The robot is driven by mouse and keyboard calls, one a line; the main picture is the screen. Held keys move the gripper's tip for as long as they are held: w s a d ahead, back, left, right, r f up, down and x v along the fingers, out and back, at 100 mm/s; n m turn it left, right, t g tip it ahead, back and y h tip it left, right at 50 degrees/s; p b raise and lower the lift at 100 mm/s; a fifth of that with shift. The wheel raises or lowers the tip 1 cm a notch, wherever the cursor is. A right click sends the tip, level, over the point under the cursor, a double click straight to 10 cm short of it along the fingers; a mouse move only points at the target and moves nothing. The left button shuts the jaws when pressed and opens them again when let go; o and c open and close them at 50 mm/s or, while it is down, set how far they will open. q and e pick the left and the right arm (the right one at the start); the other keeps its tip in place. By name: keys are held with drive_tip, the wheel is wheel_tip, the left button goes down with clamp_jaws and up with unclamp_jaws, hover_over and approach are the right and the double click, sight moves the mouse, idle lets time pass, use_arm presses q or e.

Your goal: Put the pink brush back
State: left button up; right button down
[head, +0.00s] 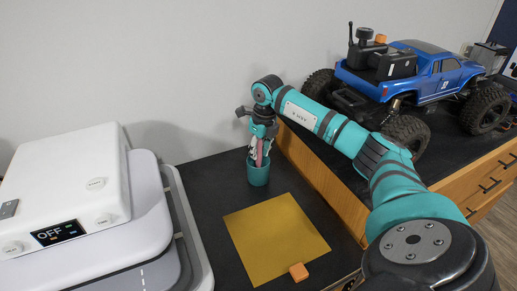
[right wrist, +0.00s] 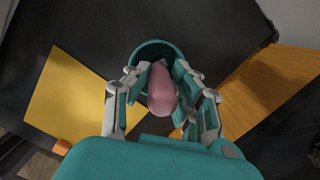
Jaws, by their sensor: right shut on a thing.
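The pink brush (head: 260,152) is upright in my right gripper (head: 257,150), which is shut on it. In the right wrist view the brush (right wrist: 161,90) shows as a rounded pink end between the two fingers (right wrist: 160,95). A teal cup (head: 258,173) stands on the dark worktop directly under the gripper. In the right wrist view its rim (right wrist: 152,45) shows around and behind the fingers. The brush's lower end is hidden, and I cannot tell how deep it sits in the cup. My left gripper is not in view.
A yellow mat (head: 275,236) with an orange block (head: 298,272) on its edge lies in front of the cup. A white machine (head: 70,200) marked OFF stands at left. A blue crawler truck (head: 420,80) stands on the raised wooden cabinet at right (head: 322,175).

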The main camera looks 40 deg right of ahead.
drive_tip(key=shift+f, duration=0.1)
drive_tip(key=c, duration=1.1)
unclamp_jaws()
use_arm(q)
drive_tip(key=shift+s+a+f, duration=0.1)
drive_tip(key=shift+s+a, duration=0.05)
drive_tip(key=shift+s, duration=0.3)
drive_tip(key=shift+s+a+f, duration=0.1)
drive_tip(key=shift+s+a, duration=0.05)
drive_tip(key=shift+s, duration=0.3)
use_arm(e)
drive_tip(key=shift+r, duration=0.3)
use_arm(q)
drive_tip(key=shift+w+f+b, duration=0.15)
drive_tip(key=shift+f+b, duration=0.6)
drive_tip(key=shift+b, duration=0.1)
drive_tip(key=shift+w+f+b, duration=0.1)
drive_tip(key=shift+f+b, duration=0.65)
drive_tip(key=shift+b, duration=0.05)
use_arm(e)
drive_tip(key=shift+s+r, duration=0.3)
drive_tip(key=shift+r, duration=1.65)
drive_tip(key=shift+s+r, duration=0.35)
drive_tip(key=shift+r, duration=1.55)
drive_tip(key=shift+s+r, duration=0.3)
drive_tip(key=shift+r, duration=1.65)
